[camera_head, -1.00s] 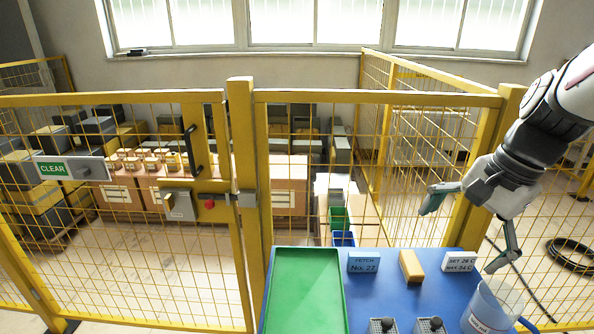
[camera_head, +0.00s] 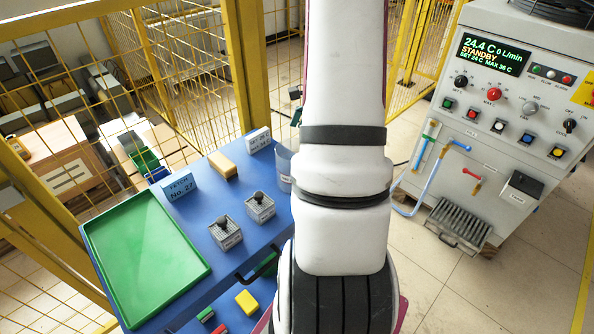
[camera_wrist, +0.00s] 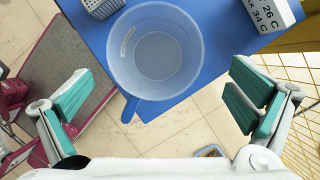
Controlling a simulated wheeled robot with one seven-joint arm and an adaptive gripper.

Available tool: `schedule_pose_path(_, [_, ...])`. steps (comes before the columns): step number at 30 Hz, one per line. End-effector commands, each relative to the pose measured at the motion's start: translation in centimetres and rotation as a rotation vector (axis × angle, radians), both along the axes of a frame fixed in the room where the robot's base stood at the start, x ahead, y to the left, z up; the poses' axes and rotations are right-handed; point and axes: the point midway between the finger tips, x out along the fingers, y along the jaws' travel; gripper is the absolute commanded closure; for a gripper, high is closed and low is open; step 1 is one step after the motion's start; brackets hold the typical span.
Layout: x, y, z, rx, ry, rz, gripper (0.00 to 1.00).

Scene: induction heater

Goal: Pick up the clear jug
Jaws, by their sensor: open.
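The clear jug (camera_wrist: 157,60) stands upright on the blue cart top (camera_wrist: 215,55), with its blue handle (camera_wrist: 129,108) pointing toward my gripper in the wrist view. In the head view my arm hides most of the jug, and only its left side (camera_head: 284,165) shows. My gripper (camera_wrist: 155,100) is open, with one green-padded finger at lower left and the other at lower right of the jug. The jug's body is ahead of the fingers. I cannot tell whether anything touches it.
A white sign (camera_head: 258,139), yellow block (camera_head: 222,168), two grey caddies (camera_head: 260,206) and a green tray (camera_head: 146,258) share the cart top. A yellow mesh fence (camera_head: 215,65) stands behind. The heater cabinet (camera_head: 500,120) is at right, with open floor before it.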

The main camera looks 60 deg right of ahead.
Motion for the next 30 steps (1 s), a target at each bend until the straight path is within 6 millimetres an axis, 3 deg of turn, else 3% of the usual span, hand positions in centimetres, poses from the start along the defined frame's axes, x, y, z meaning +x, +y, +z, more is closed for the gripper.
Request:
schedule_pose_path(3, [0.5,0.5,-1.6,0.002,0.000,-0.001,0.00])
schedule_pose_path(11, [0.9,1.1,-3.2,0.001,0.000,0.003,0.00])
schedule_pose_path(19, [1.8,2.3,-6.6,0.002,0.000,0.002,0.00])
schedule_pose_path(29, [2.0,2.5,-7.3,-0.001,-0.001,0.002,0.00])
schedule_pose_path(30, [2.0,2.5,-7.3,-0.001,-0.001,0.002,0.07])
